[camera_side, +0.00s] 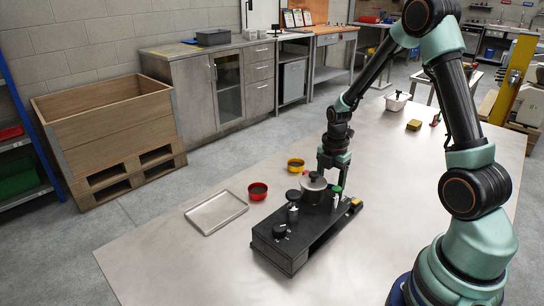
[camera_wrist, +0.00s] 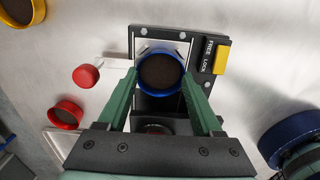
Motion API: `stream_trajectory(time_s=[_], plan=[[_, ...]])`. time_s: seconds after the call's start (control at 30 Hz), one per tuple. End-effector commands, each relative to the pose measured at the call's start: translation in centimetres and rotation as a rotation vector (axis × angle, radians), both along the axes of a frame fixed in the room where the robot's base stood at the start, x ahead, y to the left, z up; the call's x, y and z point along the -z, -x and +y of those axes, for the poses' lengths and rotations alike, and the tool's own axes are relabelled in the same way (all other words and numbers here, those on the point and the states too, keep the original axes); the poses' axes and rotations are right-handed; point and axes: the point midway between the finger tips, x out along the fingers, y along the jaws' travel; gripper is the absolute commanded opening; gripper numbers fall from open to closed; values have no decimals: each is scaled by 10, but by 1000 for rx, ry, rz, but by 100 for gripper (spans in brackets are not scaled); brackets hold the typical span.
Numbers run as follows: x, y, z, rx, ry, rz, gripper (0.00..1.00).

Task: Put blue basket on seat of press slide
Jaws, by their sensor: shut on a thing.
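In the wrist view my gripper (camera_wrist: 159,78) is shut on the blue basket (camera_wrist: 145,90), a round blue-rimmed cup with a dark brown inside, one finger on each side. The basket is over the pale square seat (camera_wrist: 150,48) of the press slide at the far end of the black press (camera_wrist: 222,50). I cannot tell whether it touches the seat. In the side view my gripper (camera_side: 332,163) points down behind the press (camera_side: 285,240), whose round silver head hides the basket and seat.
A red basket (camera_side: 257,191), a yellow basket (camera_side: 295,164) and an empty metal tray (camera_side: 216,211) are on the table left of the press. A red knob (camera_wrist: 86,76) sticks out beside the slide; a yellow FREE/LOCK lever (camera_wrist: 221,60) is opposite.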

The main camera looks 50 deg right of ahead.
Motion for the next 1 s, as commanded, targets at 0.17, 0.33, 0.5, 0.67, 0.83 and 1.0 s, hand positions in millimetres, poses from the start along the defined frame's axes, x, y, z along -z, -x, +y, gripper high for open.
stream_trajectory(time_s=[0.17, 0.33, 0.5, 0.67, 0.83, 1.0], plan=[[1, 0, 0, 0, 1, -1, 14], [3, 0, 0, 0, 0, 0, 14], [4, 0, 0, 0, 0, -1, 97], [4, 0, 0, 0, 0, -1, 97], [2, -1, 0, 0, 1, -2, 97], [-15, -1, -1, 0, 2, -5, 97]])
